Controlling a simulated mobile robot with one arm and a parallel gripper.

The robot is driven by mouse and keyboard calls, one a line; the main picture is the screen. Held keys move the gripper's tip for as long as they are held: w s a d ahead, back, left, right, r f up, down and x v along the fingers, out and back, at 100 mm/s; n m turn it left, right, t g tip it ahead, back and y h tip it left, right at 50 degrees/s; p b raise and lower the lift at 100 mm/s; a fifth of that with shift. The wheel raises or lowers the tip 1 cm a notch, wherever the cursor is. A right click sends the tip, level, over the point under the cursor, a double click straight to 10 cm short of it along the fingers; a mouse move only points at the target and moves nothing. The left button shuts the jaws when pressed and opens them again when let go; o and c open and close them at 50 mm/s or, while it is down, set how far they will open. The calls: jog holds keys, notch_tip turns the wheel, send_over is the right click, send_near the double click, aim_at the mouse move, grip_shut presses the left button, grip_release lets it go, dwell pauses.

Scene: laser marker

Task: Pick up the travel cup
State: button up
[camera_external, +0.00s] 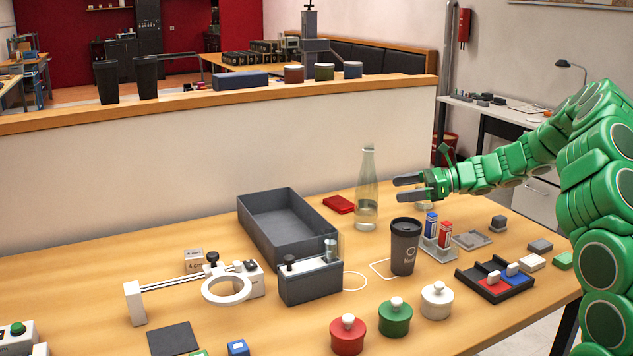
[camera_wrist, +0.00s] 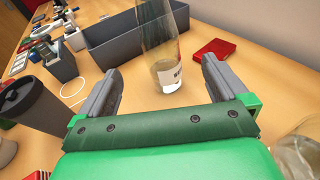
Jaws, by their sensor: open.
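The travel cup (camera_external: 404,250) is a dark grey tumbler with a black lid and a small printed logo. It stands upright on the wooden table, right of centre. In the wrist view the travel cup (camera_wrist: 33,108) shows at the left edge, partly cut off. My gripper (camera_external: 401,188) is open and empty, above the table and behind the cup, pointing left. In the wrist view my gripper's fingers (camera_wrist: 163,88) are spread, with a clear glass bottle (camera_wrist: 165,50) ahead of the gap. The cup is outside the fingers, to their left.
The glass bottle (camera_external: 367,195) stands close to my fingertips. A grey bin (camera_external: 262,240) and red box (camera_external: 339,204) lie behind. Blue and red small bottles (camera_external: 438,236) stand right of the cup. Red, green and white knobbed pots (camera_external: 395,318) stand in front.

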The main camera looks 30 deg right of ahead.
jog(key=shift+r, duration=0.15)
notch_tip(320, 180, up, 6)
jog(key=r, duration=0.1)
jog(key=n+g, duration=0.5)
jog(key=g, duration=0.1)
send_near(400, 231)
jog(key=w+r, duration=0.2)
jog(key=shift+s+a+f, duration=0.1)
jog(key=shift+a+f, duration=0.1)
jog(key=shift+f, duration=0.85)
jog(key=shift+s+a+f, duration=0.1)
jog(key=shift+a+f, duration=0.15)
jog(key=shift+f, duration=0.8)
jog(key=shift+w+x, duration=0.15)
jog(key=shift+x, duration=1.75)
jog(key=shift+w+x, duration=0.15)
jog(key=shift+x, duration=1.75)
jog(key=shift+c, duration=0.5)
jog(key=shift+r, duration=0.1)
jog(key=c, duration=0.6)
